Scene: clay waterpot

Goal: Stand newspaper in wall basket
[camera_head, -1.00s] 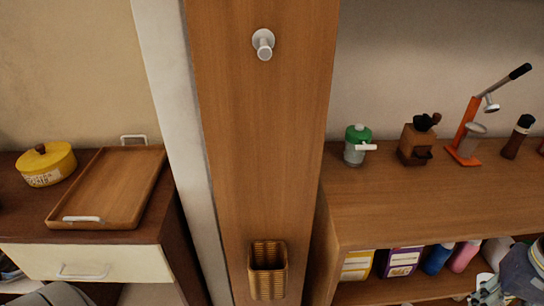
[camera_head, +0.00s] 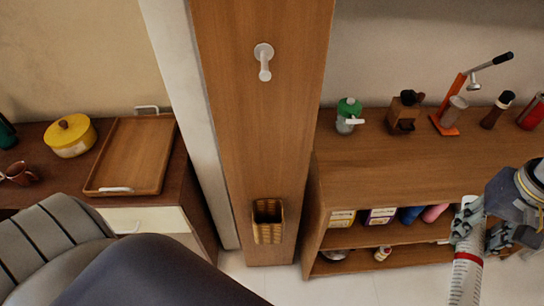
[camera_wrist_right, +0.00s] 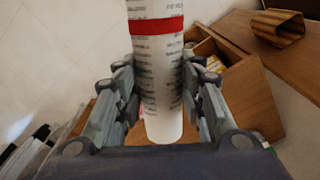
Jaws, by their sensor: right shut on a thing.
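The newspaper (camera_head: 468,270) is a white printed roll with a red band, at the lower right of the head view. My right gripper (camera_head: 482,238) is shut around it. In the right wrist view the roll (camera_wrist_right: 160,85) stands between the fingers of the gripper (camera_wrist_right: 160,100), its near end by the palm and its far end out of frame. The wall basket (camera_head: 268,232) is woven and open-topped, fixed low on the wooden post, well left of the newspaper. It also shows at the upper right of the right wrist view (camera_wrist_right: 278,28). My left gripper is not in view.
A white peg (camera_head: 264,62) juts from the wooden post (camera_head: 262,130) above the basket. A shelf unit (camera_head: 420,165) with several kitchen items stands to the right. A tray (camera_head: 135,150) and yellow pot (camera_head: 70,135) sit on the left cabinet. Floor shows below the post.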

